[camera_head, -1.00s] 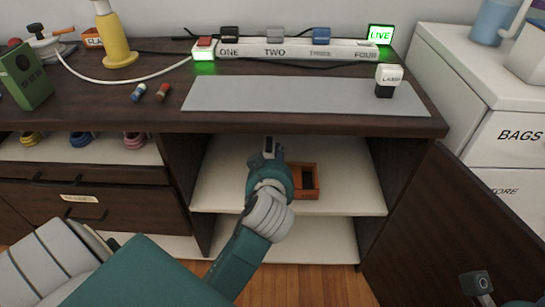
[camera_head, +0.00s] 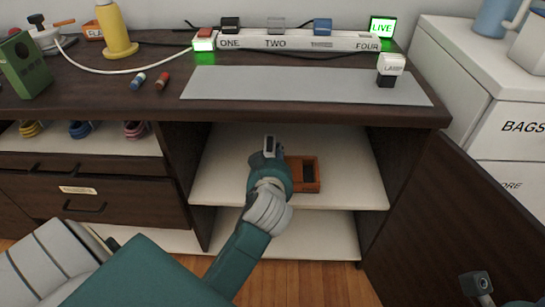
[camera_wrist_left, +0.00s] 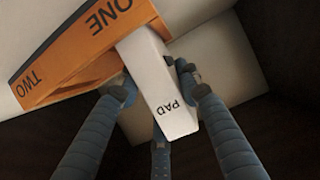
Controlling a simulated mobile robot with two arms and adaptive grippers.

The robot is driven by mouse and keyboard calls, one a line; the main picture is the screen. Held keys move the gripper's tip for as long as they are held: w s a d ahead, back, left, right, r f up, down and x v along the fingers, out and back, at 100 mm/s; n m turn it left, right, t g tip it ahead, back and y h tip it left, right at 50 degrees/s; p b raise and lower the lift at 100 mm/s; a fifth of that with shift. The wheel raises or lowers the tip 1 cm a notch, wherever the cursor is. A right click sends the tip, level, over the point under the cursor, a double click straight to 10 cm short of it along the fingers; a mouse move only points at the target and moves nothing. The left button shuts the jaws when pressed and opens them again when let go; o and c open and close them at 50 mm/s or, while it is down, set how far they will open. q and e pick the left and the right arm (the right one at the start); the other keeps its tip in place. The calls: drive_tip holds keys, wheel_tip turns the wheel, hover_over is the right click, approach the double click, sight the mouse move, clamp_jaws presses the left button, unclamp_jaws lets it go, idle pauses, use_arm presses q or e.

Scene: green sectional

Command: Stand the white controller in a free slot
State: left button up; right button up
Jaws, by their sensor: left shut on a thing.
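My left gripper (camera_head: 272,172) reaches into the open cabinet under the counter, at the left side of an orange rack (camera_head: 304,174) on the upper shelf. Its fingers are hidden in the head view. In the left wrist view its blue-grey fingers (camera_wrist_left: 157,92) are shut around the white controller (camera_wrist_left: 163,85), a slim block marked PAD. The orange rack (camera_wrist_left: 75,60) shows behind it, marked ONE and TWO. The controller's far end overlaps the rack's ONE end; I cannot tell whether it is inside a slot. Only a bit of my right wrist shows at the lower right.
The shelf (camera_head: 350,185) is clear right of the rack. The dark counter edge (camera_head: 300,115) overhangs the opening. A dark open door (camera_head: 440,220) stands at right. On the counter are a grey mat (camera_head: 300,87), a white power strip (camera_head: 300,41) and a LASER block (camera_head: 390,65).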

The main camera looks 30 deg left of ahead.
idle(0.3)
use_arm(q)
drive_tip(key=o, duration=1.4)
drive_tip(key=shift+f, duration=0.1)
drive_tip(key=v, duration=0.7)
drive_tip(key=shift+s+d, duration=0.15)
drive_tip(key=shift+s, duration=0.05)
